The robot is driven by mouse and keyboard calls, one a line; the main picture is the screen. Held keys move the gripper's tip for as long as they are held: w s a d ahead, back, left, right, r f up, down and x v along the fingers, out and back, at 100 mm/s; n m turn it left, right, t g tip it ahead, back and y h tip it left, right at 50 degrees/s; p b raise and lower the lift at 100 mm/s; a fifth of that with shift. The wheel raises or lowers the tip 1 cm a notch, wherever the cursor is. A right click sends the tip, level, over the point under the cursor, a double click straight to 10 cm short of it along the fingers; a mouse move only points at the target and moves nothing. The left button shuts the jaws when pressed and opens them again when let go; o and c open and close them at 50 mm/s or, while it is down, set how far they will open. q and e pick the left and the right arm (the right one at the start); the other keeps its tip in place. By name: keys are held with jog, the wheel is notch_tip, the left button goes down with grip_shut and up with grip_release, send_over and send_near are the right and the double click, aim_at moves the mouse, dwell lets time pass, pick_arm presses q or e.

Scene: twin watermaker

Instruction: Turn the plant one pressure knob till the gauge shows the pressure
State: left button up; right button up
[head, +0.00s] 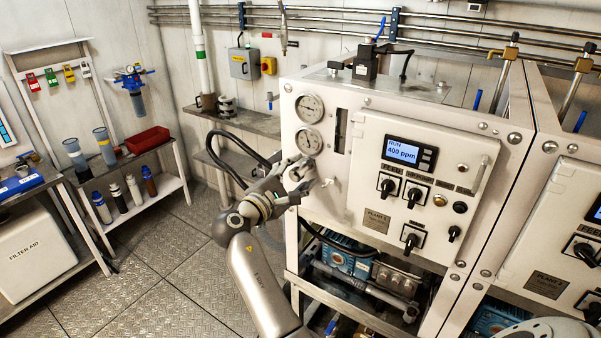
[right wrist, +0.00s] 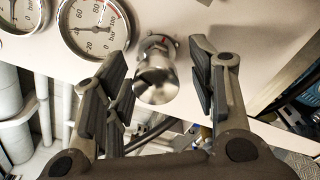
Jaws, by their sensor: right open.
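The plant one cabinet (head: 345,205) carries two round gauges on its left side, an upper gauge (head: 309,107) and a lower gauge (head: 308,141). My right gripper (head: 305,173) is just below the lower gauge, at the panel's left part. In the right wrist view a round metal knob (right wrist: 157,78) sticks out of the panel between the open fingers of my right gripper (right wrist: 163,75). Gaps show on both sides of the knob. The nearer gauge (right wrist: 95,28) is marked in bar; I cannot read its needle exactly. My left gripper is out of view.
Right of the gauges is a control panel with a display (head: 402,152) reading 400 ppm and several black switches. A pump (head: 345,262) sits below. The plant two cabinet (head: 560,225) stands at the right. A shelf (head: 150,195) with bottles is at the left; floor between is clear.

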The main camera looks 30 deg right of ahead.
jog(key=shift+s+a+r, duration=0.1)
jog(key=shift+a+r, duration=0.05)
jog(key=shift+a, duration=0.25)
jog(key=shift+c, duration=2)
jog(key=shift+d, duration=0.1)
jog(key=c, duration=0.6)
jog(key=shift+m+b, duration=0.5)
jog(key=shift+b, duration=0.3)
jog(key=m+b, duration=0.3)
jog(key=b, duration=0.1)
jog(key=shift+b, duration=0.3)
pick_arm(q)
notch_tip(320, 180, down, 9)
jog(key=b, duration=0.3)
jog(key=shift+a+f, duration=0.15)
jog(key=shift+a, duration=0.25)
pick_arm(e)
jog(key=shift+r+m, duration=0.15)
jog(key=shift+m, duration=1.55)
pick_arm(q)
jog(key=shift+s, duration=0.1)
pick_arm(e)
jog(key=shift+r, duration=0.1)
